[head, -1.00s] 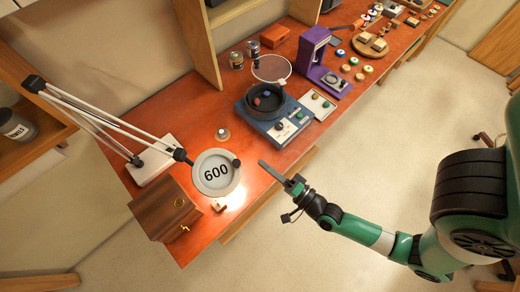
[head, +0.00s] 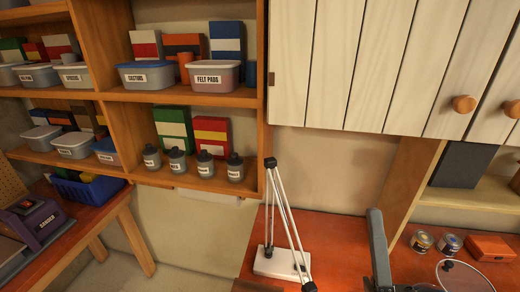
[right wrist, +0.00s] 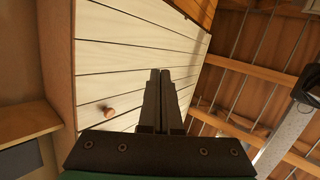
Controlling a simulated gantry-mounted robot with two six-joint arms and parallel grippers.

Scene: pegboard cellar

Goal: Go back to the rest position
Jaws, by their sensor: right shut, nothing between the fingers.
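My right gripper (head: 376,216) stands upright at the lower right of the head view, in front of the red-brown table. Its fingers point up and are shut with nothing between them. In the right wrist view the two fingers of the right gripper (right wrist: 160,74) lie together, pointing up toward white plank cabinet doors. No object is held. My left gripper is in neither current view.
A white desk lamp (head: 280,262) stands on the table (head: 335,245) left of the gripper. Two tins (head: 436,243) and an orange box (head: 490,247) are to its right. A white cabinet (head: 365,60) hangs above. Shelves (head: 190,97) with bins and bottles fill the left.

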